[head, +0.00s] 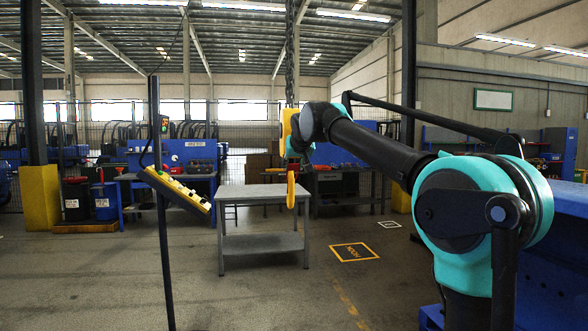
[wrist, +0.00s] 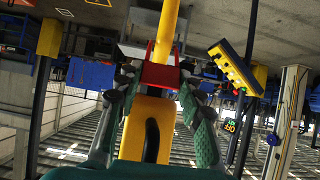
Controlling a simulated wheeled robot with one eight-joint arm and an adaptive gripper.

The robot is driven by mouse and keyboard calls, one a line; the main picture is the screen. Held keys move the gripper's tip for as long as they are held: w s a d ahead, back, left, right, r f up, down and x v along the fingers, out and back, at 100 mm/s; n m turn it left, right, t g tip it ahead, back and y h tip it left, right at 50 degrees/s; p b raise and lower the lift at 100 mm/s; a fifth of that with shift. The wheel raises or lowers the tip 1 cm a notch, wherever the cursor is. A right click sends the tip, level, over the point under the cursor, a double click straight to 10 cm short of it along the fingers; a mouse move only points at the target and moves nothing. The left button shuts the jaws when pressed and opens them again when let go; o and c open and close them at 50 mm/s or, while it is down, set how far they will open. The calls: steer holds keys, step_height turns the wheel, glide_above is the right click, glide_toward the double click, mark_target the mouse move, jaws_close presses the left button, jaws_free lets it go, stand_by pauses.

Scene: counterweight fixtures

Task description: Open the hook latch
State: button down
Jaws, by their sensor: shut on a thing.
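A yellow hoist block (head: 286,124) hangs on a chain (head: 290,55) in the head view, with an orange-yellow hook (head: 291,190) below it. In the wrist view, which is upside down, the yellow block (wrist: 143,130) is at the bottom and the yellow hook shank (wrist: 168,28) runs to the top. A red latch piece (wrist: 160,74) sits between them. My gripper (wrist: 158,76) has its two fingers on either side of the red piece and is shut on it. In the head view my gripper (head: 298,148) is small and partly hidden by the arm. The latch's exact angle is unclear.
A grey table (head: 262,192) stands below and behind the hook. A yellow button box (head: 178,190) on a dark post stands to the left; it also shows in the wrist view (wrist: 236,68). Workbenches line the back. A marked floor square (head: 354,252) lies on open floor.

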steer(key=shift+w+a+r+g, duration=0.1)
steer(key=shift+w+r+g, duration=0.2)
steer(key=shift+g, duration=0.4)
steer(key=c, duration=1)
jaws_free()
steer(key=shift+o, duration=0.2)
steer(key=shift+s, duration=0.1)
steer(key=v, duration=1.2)
steer(key=shift+a, duration=0.15)
